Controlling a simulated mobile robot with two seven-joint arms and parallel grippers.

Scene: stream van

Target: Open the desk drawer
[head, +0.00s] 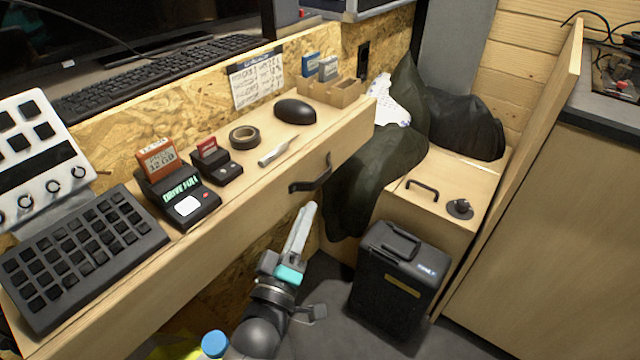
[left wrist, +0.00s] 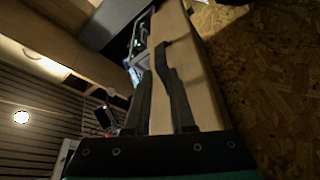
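The desk drawer has a pale wooden front (head: 255,205) under the desk top, with a dark bar handle (head: 312,177) toward its right end. I see no clear gap between the front and the desk top. My left gripper (head: 306,212) points up toward the handle from just below it, apart from it in the head view. In the left wrist view its two dark fingers (left wrist: 160,100) stand apart with pale wood showing between them, and nothing is clearly held. My right gripper is out of view.
On the desk top are a keypad (head: 80,255), card readers (head: 180,195), tape (head: 244,137), a mouse (head: 296,111) and a small organizer (head: 330,90). A black case (head: 398,280) stands on the floor at right, before a wooden box (head: 440,200). Dark cloth (head: 375,175) hangs near the drawer's right end.

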